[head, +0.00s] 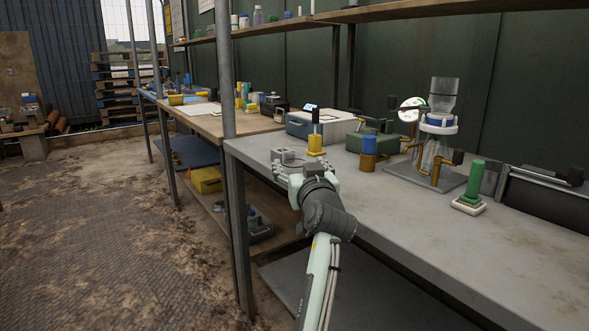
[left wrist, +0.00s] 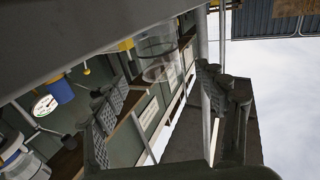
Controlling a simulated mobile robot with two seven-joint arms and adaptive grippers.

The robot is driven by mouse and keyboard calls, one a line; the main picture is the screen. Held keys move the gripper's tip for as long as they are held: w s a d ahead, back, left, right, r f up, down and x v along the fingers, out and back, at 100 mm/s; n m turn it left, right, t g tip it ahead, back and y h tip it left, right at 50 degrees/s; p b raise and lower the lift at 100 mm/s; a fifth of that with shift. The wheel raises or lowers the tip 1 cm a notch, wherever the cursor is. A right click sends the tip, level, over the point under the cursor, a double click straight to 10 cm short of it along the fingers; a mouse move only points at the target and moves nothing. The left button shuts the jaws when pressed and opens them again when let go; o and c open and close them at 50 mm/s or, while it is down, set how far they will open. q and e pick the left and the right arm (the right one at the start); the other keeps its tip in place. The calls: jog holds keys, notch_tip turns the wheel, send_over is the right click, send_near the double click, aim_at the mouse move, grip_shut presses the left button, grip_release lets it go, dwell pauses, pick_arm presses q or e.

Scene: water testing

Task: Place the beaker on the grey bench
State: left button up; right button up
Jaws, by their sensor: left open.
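A clear beaker (left wrist: 160,58) shows in the left wrist view, near the grey bench surface (left wrist: 70,30), which fills the upper left of this tilted picture. I cannot make the beaker out in the head view. My left gripper (head: 288,163) is over the near left part of the grey bench (head: 480,255). In the left wrist view its two fingers (left wrist: 160,96) are wide apart, with the beaker seen through the gap and not gripped. I cannot tell how far the beaker is from the fingertips. My right gripper is not in view.
A yellow-based item (head: 316,143) stands just behind my left gripper. A blue-topped brass container (head: 368,155), clamped glassware (head: 437,140) and a green item on a white base (head: 470,188) stand along the bench. A metal post (head: 228,90) rises left. The bench's front right is clear.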

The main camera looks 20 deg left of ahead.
aim_at(296, 159)
pick_arm(q)
jog(key=p+x, duration=0.1)
jog(key=x, duration=0.6)
jog(key=c, duration=1.4)
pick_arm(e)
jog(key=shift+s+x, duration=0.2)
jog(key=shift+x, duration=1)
pick_arm(q)
jog(key=shift+r, duration=0.1)
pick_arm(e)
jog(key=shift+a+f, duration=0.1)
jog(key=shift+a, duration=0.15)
